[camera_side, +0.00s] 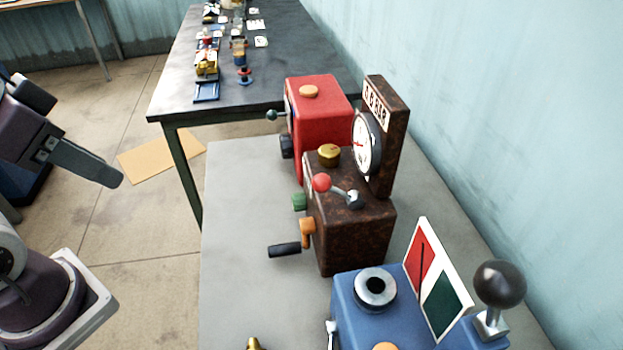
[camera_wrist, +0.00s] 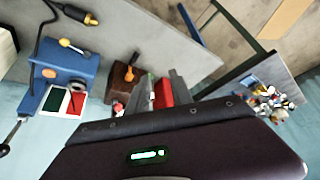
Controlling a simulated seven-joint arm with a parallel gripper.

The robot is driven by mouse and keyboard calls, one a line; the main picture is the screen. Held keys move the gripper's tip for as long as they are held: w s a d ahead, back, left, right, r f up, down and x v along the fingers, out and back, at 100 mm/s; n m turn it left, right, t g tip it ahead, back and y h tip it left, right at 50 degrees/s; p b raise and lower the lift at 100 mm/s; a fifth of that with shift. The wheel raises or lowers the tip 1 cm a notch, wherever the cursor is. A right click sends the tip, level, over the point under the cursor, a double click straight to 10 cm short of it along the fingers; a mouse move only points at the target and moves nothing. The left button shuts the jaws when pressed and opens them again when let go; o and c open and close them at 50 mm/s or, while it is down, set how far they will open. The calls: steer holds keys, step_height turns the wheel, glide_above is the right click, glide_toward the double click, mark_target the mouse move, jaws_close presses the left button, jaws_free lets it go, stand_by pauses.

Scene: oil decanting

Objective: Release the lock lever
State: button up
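My gripper (camera_side: 117,180) hangs at the left of the side view, over the floor and well apart from the machines. In the wrist view its two grey fingers (camera_wrist: 160,84) stand apart with nothing held between them. A rusty brown box (camera_side: 352,232) carries a lever with a red ball (camera_side: 321,182), tilted left, and an orange crank (camera_side: 307,232) with a black handle. A blue box (camera_side: 350,309) has an upright lever with a black ball (camera_side: 499,286) beside it. I cannot tell which is the lock lever.
A red box (camera_side: 326,112) stands behind the brown one, and a dial panel (camera_side: 390,145) rises beside it. A red-and-green sign (camera_side: 437,280) stands on the blue box. The grey table (camera_side: 240,210) is clear at left. A dark table (camera_side: 178,85) with small items lies beyond.

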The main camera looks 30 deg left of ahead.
steer(key=w+a, duration=0.1)
steer(key=w+a+f+n+y, duration=0.1)
steer(key=w, duration=0.1)
steer(key=w+a+n, duration=0.1)
steer(key=shift+w+a+f, duration=0.1)
steer(key=shift+w+f, duration=0.15)
steer(key=shift+f, duration=0.05)
jaws_close()
steer(key=w+a+f+n+h, duration=0.1)
steer(key=w+a+f+n, duration=0.15)
steer(key=w+f, duration=0.45)
steer(key=w+a+f+n, duration=0.25)
steer(key=w+f, duration=0.25)
steer(key=f, duration=0.4)
steer(key=s+d+f+n+h, duration=0.2)
steer(key=d+f+n+h, duration=0.45)
steer(key=d+h, duration=0.2)
steer(key=s+d+r+n+t+h, duration=0.2)
steer(key=d+r+n+t+h, duration=0.2)
steer(key=r+n, duration=0.4)
steer(key=shift+d+n+t+h, duration=0.15)
steer(key=shift+n+t+h, duration=0.65)
steer(key=shift+n+h, duration=0.35)
steer(key=shift+s, duration=0.1)
